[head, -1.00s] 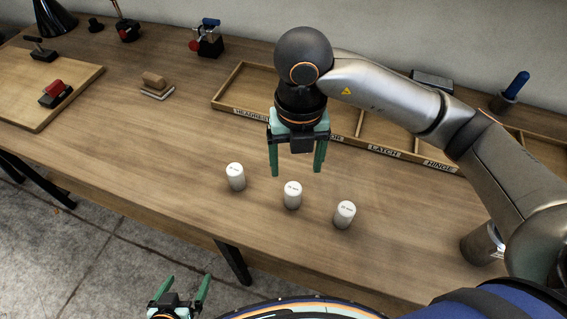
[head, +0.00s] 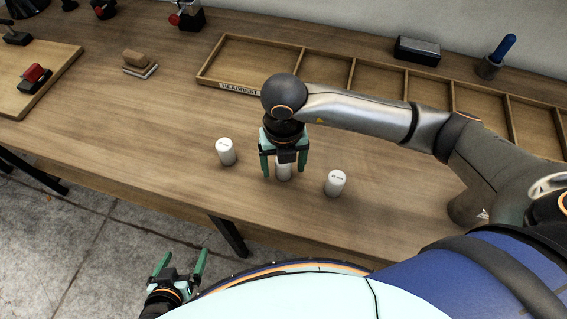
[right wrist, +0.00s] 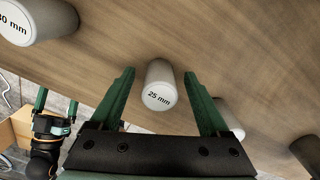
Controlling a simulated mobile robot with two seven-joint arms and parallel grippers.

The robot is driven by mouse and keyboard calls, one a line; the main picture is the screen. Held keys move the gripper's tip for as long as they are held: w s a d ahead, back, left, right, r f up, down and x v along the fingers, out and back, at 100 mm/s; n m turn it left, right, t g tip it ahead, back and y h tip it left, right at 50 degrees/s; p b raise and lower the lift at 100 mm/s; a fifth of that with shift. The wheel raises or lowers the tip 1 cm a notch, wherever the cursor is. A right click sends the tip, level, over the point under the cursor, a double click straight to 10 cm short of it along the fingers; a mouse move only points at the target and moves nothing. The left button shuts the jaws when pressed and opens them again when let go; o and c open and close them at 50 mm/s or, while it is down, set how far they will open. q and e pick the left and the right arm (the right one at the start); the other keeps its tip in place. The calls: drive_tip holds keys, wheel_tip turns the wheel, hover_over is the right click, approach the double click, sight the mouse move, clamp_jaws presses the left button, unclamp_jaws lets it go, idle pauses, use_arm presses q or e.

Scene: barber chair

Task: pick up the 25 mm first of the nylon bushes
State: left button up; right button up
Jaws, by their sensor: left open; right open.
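Three white cylindrical nylon bushes stand upright in a row on the bench. The middle one (head: 284,173) is partly hidden by my right gripper (head: 284,168), which is over it, fingers pointing down, open. In the right wrist view, the bush marked "25 mm" (right wrist: 160,86) shows between the open fingers (right wrist: 159,74), with a gap on each side. A bush marked "30 mm" (right wrist: 40,18) is at the top left there. The left bush (head: 226,152) and right bush (head: 335,183) are clear in the head view. My left gripper (head: 181,266) is open and empty, off the bench's front edge.
A divided wooden tray (head: 239,88) with a "HEADREST" label lies behind the bushes. A wooden board (head: 50,65) is at the left, beside a brush-like block (head: 140,62). A dark box (head: 417,50) and a blue-handled tool (head: 500,50) stand at the back right.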

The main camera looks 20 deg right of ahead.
drive_tip(key=shift+f, duration=0.45)
clamp_jaws()
idle(0.3)
